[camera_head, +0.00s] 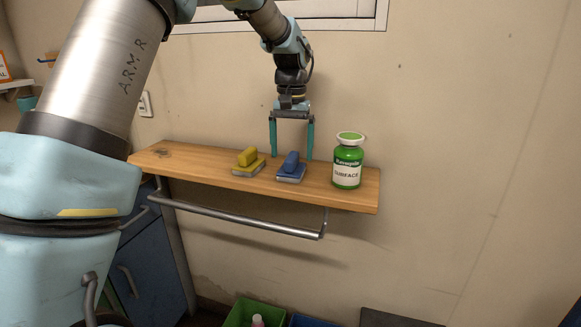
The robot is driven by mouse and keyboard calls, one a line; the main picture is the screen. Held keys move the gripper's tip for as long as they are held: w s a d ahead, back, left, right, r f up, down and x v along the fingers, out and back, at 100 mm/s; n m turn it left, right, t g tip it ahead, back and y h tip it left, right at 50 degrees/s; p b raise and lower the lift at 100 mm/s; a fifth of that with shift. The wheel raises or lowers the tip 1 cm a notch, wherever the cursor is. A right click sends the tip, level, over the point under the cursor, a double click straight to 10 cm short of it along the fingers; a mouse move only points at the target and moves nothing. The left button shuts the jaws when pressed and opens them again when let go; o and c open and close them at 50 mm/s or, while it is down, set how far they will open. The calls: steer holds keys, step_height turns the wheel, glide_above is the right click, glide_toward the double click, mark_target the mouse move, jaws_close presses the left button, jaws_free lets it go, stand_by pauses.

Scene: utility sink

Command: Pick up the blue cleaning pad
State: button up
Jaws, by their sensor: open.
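The blue cleaning pad (291,171) lies on the wooden shelf (222,177). It has a raised blue grip on top and a pale underside. My gripper (292,157) points down with its two teal fingers spread apart, one to each side of the pad's raised grip in the picture. Nothing is held between the fingers. I cannot tell from this one view whether the fingers are directly above the pad or a little behind it.
A yellow pad (248,165) lies just left of the blue one. A metal rail (245,220) runs below the shelf's front edge. The wall is close behind.

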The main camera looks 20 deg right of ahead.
mark_target(292, 155)
steer(key=shift+s+f+p, duration=0.1)
steer(key=shift+f+p, duration=0.4)
steer(key=shift+f, duration=1.65)
steer(key=shift+c, duration=0.2)
steer(key=c, duration=1.2)
steer(key=shift+r, duration=0.15)
step_height(292, 155, up, 10)
steer(key=shift+f+b, duration=0.1)
steer(key=shift+b, duration=0.85)
